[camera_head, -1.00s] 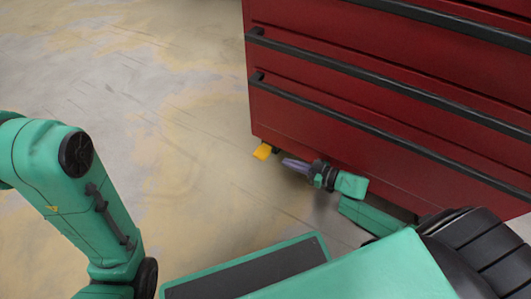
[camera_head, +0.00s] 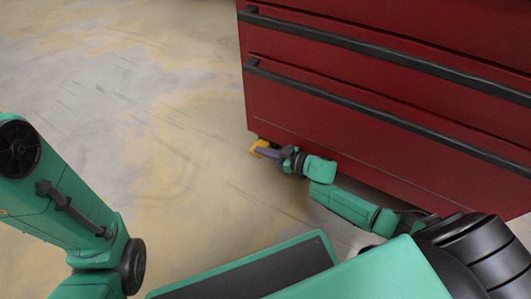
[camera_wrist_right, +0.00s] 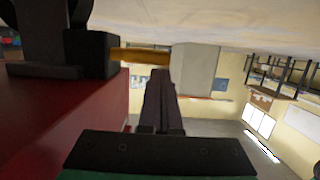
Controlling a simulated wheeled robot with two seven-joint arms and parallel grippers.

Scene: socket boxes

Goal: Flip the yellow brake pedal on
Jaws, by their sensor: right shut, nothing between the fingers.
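The yellow brake pedal (camera_head: 259,144) sticks out low at the near left bottom corner of the red cabinet, close to the floor. My right gripper (camera_head: 264,152) is at the pedal, its fingertips overlapping it in the head view. In the right wrist view the pedal (camera_wrist_right: 140,55) is a yellow bar beside a black caster part (camera_wrist_right: 90,45), just past the tips of the shut fingers (camera_wrist_right: 160,75). The fingers are closed with nothing between them. Whether they touch the pedal I cannot tell. My left arm shows at the left, but its gripper is out of view.
The red cabinet (camera_head: 330,125) with long black drawer handles (camera_head: 370,125) fills the upper right, and my right arm lies low along its front. The concrete floor (camera_head: 130,120) to the left is clear. The wrist view also shows a pale room with a rack (camera_wrist_right: 275,85).

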